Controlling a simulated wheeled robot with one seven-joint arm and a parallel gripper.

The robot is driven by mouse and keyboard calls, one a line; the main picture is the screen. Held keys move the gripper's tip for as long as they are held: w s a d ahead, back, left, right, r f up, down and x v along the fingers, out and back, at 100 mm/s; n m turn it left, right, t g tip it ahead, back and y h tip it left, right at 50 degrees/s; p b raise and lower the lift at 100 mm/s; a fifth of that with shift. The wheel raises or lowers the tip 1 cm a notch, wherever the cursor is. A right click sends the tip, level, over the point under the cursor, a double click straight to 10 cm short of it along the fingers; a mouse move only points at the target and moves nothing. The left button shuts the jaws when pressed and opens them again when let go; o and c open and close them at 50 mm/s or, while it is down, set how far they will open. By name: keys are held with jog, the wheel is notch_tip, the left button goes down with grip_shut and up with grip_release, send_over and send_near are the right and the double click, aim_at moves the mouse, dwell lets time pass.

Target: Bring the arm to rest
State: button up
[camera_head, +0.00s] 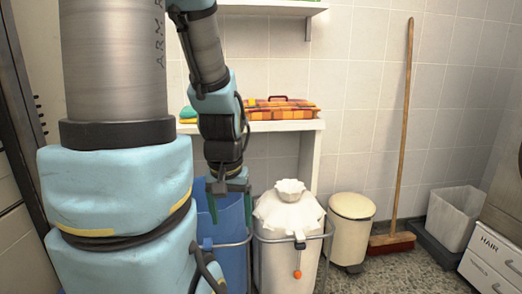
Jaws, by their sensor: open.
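My arm comes down from the top of the head view, its large blue and grey links filling the left side. My gripper (229,208) points down in front of and over the blue bin (233,262). Its two fingers are apart, and I see nothing between them. The bin's inside is mostly hidden behind the gripper and my arm. I cannot tell whether the fingertips reach below the bin's rim.
A white-lined bin (274,213) stands right of the blue one, then a cream pedal bin (351,224), a broom (402,145) and a grey basket (453,218). A white shelf (270,126) holds an orange checked item (275,112). Drawers (490,270) stand at right; some floor is clear.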

notch_tip(320, 180, up, 18)
jog(key=p, duration=1.6)
dwell(2.3)
